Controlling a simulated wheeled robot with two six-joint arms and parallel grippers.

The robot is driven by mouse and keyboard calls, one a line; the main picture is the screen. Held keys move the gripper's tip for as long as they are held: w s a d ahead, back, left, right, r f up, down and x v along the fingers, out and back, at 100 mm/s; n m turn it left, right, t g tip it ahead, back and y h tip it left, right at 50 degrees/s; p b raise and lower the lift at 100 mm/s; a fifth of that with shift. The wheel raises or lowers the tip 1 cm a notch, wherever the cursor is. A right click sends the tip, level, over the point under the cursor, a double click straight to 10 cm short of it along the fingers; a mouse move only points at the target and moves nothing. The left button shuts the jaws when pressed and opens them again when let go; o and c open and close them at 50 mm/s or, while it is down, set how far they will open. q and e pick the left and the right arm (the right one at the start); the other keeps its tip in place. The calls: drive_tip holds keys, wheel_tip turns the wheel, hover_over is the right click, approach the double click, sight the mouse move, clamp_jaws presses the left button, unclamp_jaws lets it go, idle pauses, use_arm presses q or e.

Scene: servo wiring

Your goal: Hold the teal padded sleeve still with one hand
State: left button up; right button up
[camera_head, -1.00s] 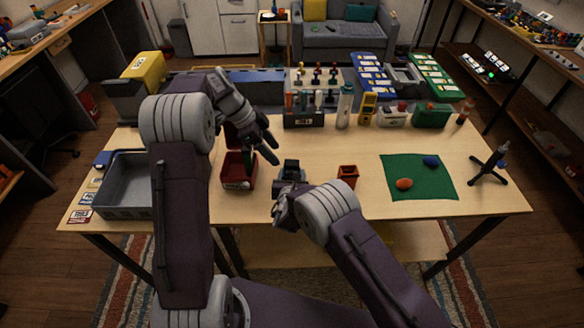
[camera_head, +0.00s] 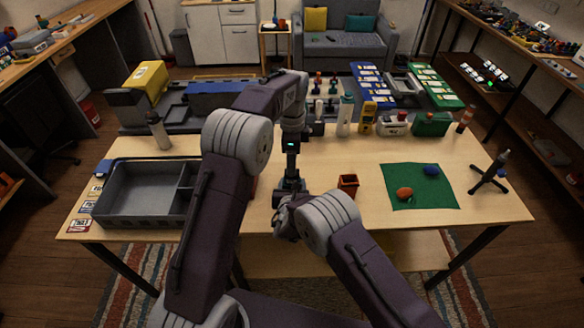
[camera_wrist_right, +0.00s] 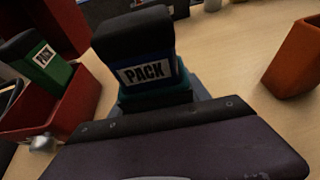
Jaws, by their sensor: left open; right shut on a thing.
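The teal padded sleeve (camera_wrist_right: 150,98) shows in the right wrist view as a teal band with a dark rim. A blue pack (camera_wrist_right: 147,70) with a black top and a "PACK" label stands upright in it. My right gripper (camera_head: 283,208) is shut on the sleeve, low over the table; its fingers are mostly hidden. My left gripper (camera_head: 290,182) is open and points down right at the pack, which it largely hides in the head view. I cannot tell whether its fingers touch the pack.
A red bin (camera_wrist_right: 78,108) holding a green pack (camera_wrist_right: 48,68) stands left of the sleeve. An orange cup (camera_head: 347,184) stands to the right. A grey divided tray (camera_head: 140,222) is at left, a green mat (camera_head: 425,196) at right. Tools and bottles line the back.

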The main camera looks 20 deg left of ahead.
use_arm(q)
wheel_tip(320, 180, down, 6)
drive_tip(key=shift+r, duration=0.1)
drive_tip(key=shift+a, duration=0.1)
drive_tip(key=c, duration=1)
clamp_jaws()
